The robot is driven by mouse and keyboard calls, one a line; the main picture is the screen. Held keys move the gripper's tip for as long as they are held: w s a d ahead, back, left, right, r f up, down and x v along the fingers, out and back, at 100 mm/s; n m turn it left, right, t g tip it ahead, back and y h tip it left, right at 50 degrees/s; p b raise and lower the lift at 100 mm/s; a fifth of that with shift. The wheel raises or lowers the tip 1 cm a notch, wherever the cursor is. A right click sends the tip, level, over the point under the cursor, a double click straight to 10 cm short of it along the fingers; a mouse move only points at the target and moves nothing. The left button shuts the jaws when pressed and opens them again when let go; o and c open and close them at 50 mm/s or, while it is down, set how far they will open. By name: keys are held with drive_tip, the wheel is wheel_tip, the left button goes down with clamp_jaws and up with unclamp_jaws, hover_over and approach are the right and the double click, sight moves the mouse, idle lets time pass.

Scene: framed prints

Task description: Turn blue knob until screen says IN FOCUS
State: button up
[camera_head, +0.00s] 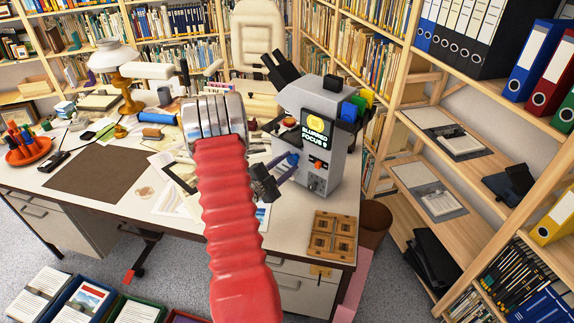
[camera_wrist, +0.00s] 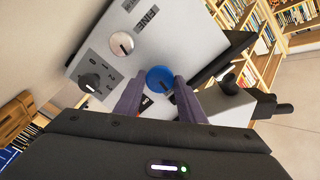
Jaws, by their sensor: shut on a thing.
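The grey microscope-like device (camera_head: 322,165) stands on the desk in the head view. Its small dark screen (camera_head: 316,133) shows green text that appears to read BLURRED FOCUS 9. In the head view my gripper (camera_head: 287,167) reaches the device's left face, and the knob is largely hidden there.
A silver-white knob (camera_wrist: 122,43) and a black knob (camera_wrist: 90,84) are on the same panel. A brown compartment tray (camera_head: 333,236) lies at the desk's front right corner. Papers and a brown mat (camera_head: 98,172) cover the desk to the left. Shelves (camera_head: 440,180) stand at the right.

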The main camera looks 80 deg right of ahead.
drive_tip(key=shift+n, duration=0.9)
drive_tip(key=o, duration=1)
drive_tip(key=shift+o, duration=0.2)
drive_tip(key=shift+a, duration=0.1)
drive_tip(key=v, duration=1.3)
drive_tip(key=shift+a, duration=0.3)
drive_tip(key=shift+w, duration=0.15)
